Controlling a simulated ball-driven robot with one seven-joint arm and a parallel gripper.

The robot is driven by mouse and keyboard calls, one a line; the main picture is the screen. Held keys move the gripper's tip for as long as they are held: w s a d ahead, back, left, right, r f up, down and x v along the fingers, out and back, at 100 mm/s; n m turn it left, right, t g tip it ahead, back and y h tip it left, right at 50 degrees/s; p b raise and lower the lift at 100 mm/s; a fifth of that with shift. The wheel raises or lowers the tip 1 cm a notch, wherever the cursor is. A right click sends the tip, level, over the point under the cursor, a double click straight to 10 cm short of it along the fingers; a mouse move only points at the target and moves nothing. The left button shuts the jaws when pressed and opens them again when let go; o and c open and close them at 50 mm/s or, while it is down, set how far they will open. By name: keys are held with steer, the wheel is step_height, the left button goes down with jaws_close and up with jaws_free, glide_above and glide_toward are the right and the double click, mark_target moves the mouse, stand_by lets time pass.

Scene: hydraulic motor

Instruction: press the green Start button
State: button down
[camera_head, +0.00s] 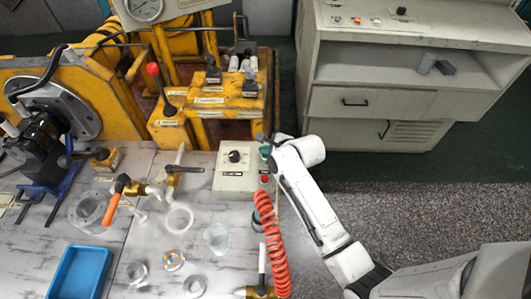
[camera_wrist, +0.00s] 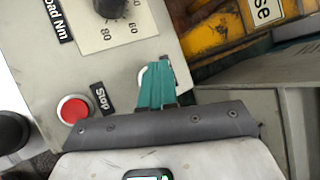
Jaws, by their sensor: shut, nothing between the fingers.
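A pale grey control box (camera_head: 233,183) stands on the workbench, with a black dial, a red Stop button and labels. In the wrist view its sloped top (camera_wrist: 60,70) fills the left side. My gripper (camera_head: 265,151) is over the box's right edge. In the wrist view my gripper's teal fingers (camera_wrist: 157,72) are together and empty. The green Start button itself is hidden behind the fingers. I cannot tell whether the tips touch it.
The red Stop button (camera_wrist: 73,109) is close to my fingers; it also shows in the head view (camera_head: 265,180). A black dial (camera_head: 235,156) is to the left. An orange coiled hose (camera_head: 270,240) hangs in front. Yellow machinery (camera_head: 210,98) stands behind.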

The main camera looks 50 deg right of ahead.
steer(key=shift+r+p, duration=0.75)
step_height(320, 180, up, 5)
steer(key=p, duration=0.5)
stand_by(0.8)
steer(key=s+a+n+g+b, duration=0.1)
steer(key=s+a+n+g, duration=0.1)
steer(key=s+a+n, duration=0.3)
steer(key=s+a+n+g+y+b, duration=0.1)
steer(key=s+a+n+g, duration=0.2)
steer(key=s+n, duration=0.9)
steer(key=s+a+f+n+g+b, duration=0.1)
steer(key=s+a+n+g, duration=0.2)
steer(key=s+a+n, duration=0.3)
steer(key=s+n, duration=0.2)
steer(key=n, duration=0.3)
steer(key=shift+s+a, duration=0.3)
steer(key=shift+a, duration=0.05)
